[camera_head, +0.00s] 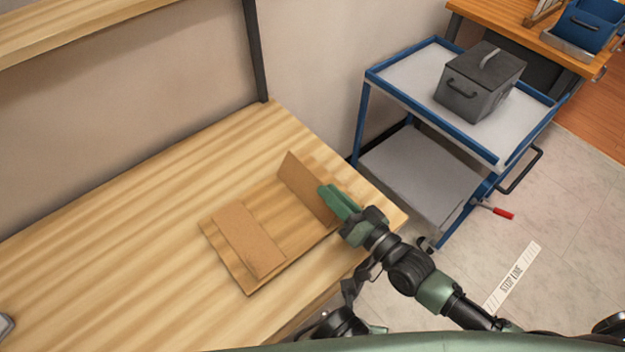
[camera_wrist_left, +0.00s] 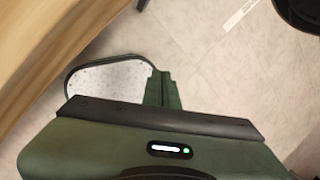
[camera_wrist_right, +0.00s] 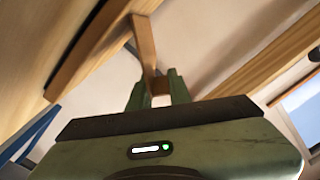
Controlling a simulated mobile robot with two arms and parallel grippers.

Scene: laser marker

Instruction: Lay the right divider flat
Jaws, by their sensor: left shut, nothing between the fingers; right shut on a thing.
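The right divider (camera_head: 303,188), a thin brown panel, stands on edge along the right part of a wooden base (camera_head: 287,222) on the bench. It looks upright or slightly tilted. My right gripper (camera_head: 327,195) is shut on its right side; the right wrist view shows the panel (camera_wrist_right: 145,45) running up from between the fingertips (camera_wrist_right: 158,84). The left divider (camera_head: 248,242) lies flat on the left part of the base. My left gripper (camera_wrist_left: 163,88) is shut and empty in the left wrist view, over the floor beside the bench edge.
A blue-framed cart (camera_head: 385,83) with a grey lidded box (camera_head: 480,82) stands beyond the bench's right end. A dark post (camera_head: 255,50) rises at the bench's back edge.

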